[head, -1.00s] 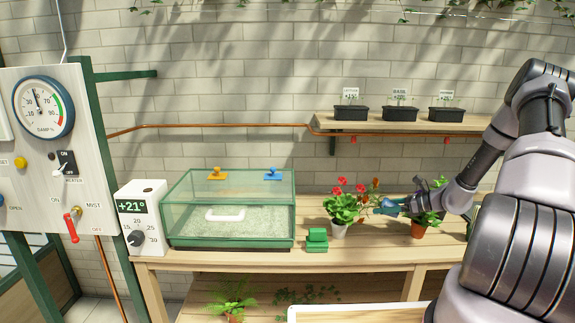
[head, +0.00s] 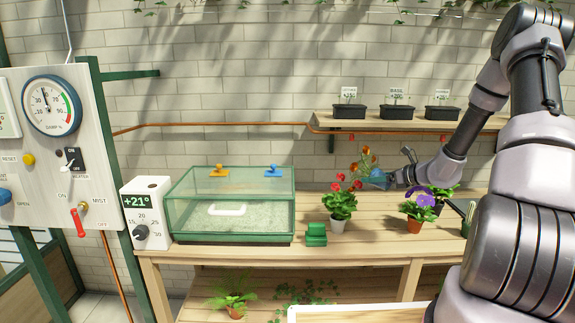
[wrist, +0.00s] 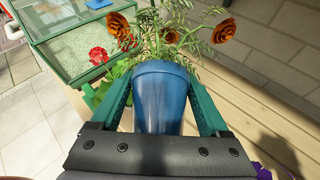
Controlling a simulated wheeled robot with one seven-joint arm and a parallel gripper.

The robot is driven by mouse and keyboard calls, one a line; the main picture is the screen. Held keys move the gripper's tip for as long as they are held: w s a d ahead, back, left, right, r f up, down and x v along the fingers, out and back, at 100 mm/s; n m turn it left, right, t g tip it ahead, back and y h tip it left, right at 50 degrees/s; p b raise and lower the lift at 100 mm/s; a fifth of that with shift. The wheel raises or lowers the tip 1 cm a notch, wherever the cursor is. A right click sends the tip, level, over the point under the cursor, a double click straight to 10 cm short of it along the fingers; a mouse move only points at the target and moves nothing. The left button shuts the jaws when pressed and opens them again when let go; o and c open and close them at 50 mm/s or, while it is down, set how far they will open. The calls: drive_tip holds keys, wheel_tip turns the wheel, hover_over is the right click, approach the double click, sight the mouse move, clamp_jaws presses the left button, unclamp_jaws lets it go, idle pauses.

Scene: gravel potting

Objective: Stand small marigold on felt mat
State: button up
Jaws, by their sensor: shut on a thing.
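The small marigold (head: 367,158) has orange-red blooms and feathery leaves in a blue pot (head: 378,178). My gripper (head: 388,178) is shut on this pot and holds it above the bench, right of and behind the red geranium. In the wrist view the blue pot (wrist: 163,98) sits between my green fingers, with the marigold blooms (wrist: 170,30) beyond its rim. The pot looks roughly upright in the head view. I cannot make out a felt mat in either view.
A purple-flowered plant (head: 420,208) in a terracotta pot is to the right. A glass propagator (head: 230,205) fills the left. Bench (head: 375,235) is bare between the pots.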

drive_tip(key=r, duration=0.1)
drive_tip(key=a+r+m+t+h, duration=0.1)
drive_tip(key=r, duration=0.1)
drive_tip(key=r+m, duration=0.1)
drive_tip(key=r, duration=0.1)
drive_tip(key=shift+s+a+r+h, duration=0.2)
drive_tip(key=shift+s+a+h, duration=0.1)
drive_tip(key=shift+a+h, duration=0.1)
drive_tip(key=s+r+m+t+h, duration=0.2)
drive_tip(key=s+r+m+h, duration=0.1)
drive_tip(key=r, duration=0.2)
hover_over(384, 229)
wheel_tip(384, 229, down, 25)
drive_tip(key=shift+w+f, duration=0.1)
drive_tip(key=shift+f, duration=2.5)
drive_tip(key=shift+f, duration=0.1)
drive_tip(key=o, duration=1.4)
